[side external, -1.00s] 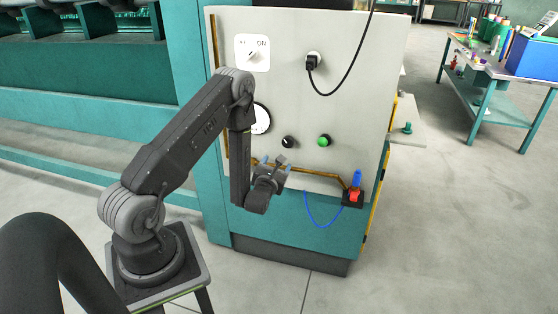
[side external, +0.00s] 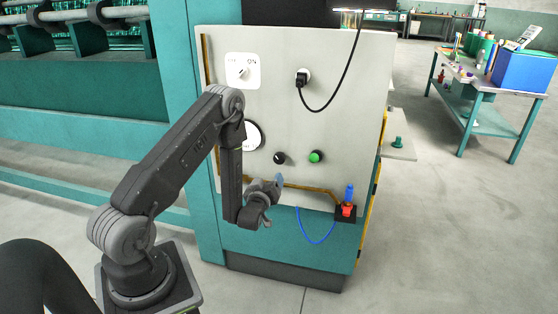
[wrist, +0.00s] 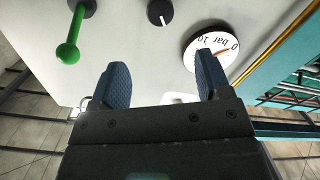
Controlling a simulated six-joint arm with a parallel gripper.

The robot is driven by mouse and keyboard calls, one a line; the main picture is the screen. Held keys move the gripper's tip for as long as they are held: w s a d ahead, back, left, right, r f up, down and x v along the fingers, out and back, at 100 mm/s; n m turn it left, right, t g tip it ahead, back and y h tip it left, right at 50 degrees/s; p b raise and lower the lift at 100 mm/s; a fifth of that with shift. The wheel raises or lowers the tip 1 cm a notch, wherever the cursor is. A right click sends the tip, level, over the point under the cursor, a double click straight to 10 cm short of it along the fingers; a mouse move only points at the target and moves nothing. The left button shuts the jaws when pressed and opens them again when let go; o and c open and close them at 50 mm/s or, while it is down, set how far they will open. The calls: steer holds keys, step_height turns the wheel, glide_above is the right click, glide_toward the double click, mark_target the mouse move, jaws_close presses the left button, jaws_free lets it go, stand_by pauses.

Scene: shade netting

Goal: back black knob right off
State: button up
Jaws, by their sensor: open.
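The black knob (side external: 279,158) is a small round knob with a white mark, on the light panel between the gauge and the green knob. In the wrist view the knob (wrist: 160,12) is at the top edge, with its white mark toward the bottom of the picture. My gripper (side external: 279,182) is just below the knob in the side view. In the wrist view its two blue fingers (wrist: 162,72) are spread with nothing between them. The knob lies beyond the fingertips, apart from them.
A round gauge (wrist: 212,46) is close to the right finger in the wrist view. A green knob (side external: 316,156) is right of the black one. A white-plated switch (side external: 243,71), a black plugged cable (side external: 302,79) and a blue-red fitting (side external: 348,205) are on the panel.

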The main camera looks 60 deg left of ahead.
mark_target(279, 160)
steer(key=w+a+m, duration=0.3)
steer(key=w+a, duration=0.2)
steer(key=w+a+m, duration=0.3)
steer(key=w+a, duration=0.1)
steer(key=shift+w+a+m, duration=0.4)
steer(key=shift+c, duration=0.2)
steer(key=c, duration=0.9)
